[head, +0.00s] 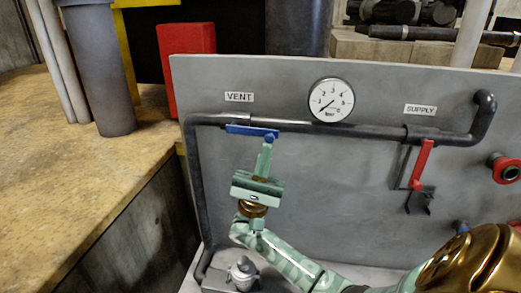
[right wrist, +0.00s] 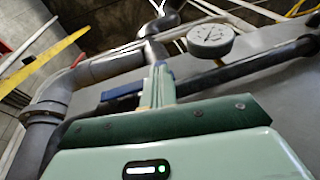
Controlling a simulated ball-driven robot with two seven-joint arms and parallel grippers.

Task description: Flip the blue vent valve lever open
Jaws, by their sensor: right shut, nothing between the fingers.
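The blue vent valve lever (head: 245,130) lies nearly level along the dark pipe, under the VENT label (head: 239,97). Part of it also shows in the right wrist view (right wrist: 122,91), left of my fingers. My right gripper (head: 266,146) is shut and empty. Its fingertips point up at the right end of the lever and overlap it in the head view. I cannot tell whether they touch it. The fingers stand upright in the right wrist view (right wrist: 158,82) and hide part of what lies behind. My left gripper is not in view.
A pressure gauge (head: 331,100) sits above the pipe (head: 350,131). A red lever (head: 422,164) hangs under the SUPPLY label (head: 420,109), with a red knob (head: 506,170) further right. The grey panel (head: 330,190) stands close behind my gripper. A wooden surface (head: 60,170) is at left.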

